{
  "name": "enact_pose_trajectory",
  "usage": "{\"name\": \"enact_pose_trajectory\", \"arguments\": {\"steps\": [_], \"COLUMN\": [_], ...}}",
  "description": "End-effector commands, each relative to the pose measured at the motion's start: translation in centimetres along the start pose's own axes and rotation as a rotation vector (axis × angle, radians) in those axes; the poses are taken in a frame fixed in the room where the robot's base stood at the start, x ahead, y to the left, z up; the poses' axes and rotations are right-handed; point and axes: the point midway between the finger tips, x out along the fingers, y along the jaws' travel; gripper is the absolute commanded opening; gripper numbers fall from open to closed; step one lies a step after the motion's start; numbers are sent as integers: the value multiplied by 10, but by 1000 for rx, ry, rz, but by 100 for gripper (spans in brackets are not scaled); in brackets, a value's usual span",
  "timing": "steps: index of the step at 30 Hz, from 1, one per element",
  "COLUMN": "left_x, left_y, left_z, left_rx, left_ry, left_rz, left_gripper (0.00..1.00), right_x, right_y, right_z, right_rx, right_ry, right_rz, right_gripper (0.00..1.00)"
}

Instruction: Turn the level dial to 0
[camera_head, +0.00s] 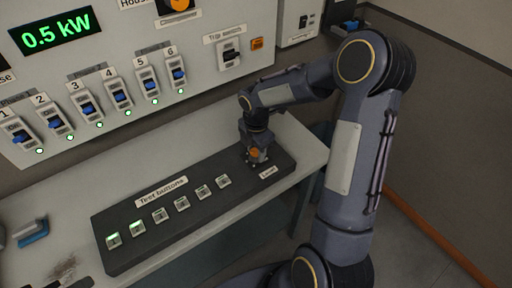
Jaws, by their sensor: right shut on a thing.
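The level dial (256,154) is orange and sits at the right end of a dark console (150,245), just behind a label reading "Level". My right gripper (257,158) reaches down from above and is shut on the dial. Its fingers cover much of the dial, so its pointer and scale cannot be read. The left gripper does not show.
Test buttons (160,215) run along the console, and the two leftmost glow green. A wall panel (215,85) behind holds numbered blue switches and a green "0.5 kW" display (50,35). A blue object (32,233) lies at the table's left.

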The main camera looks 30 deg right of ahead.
Motion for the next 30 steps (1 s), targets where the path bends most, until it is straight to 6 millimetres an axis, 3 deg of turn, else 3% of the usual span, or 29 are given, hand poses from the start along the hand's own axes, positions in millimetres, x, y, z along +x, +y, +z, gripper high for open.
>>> {"name": "enact_pose_trajectory", "arguments": {"steps": [30], "left_x": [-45], "left_y": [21], "left_z": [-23], "left_rx": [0], "left_ry": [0], "left_rz": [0], "left_gripper": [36], "right_x": [-4], "right_y": [1], "right_z": [0], "right_rx": [-965], "right_ry": [-2], "right_rz": [3], "right_gripper": [15]}}
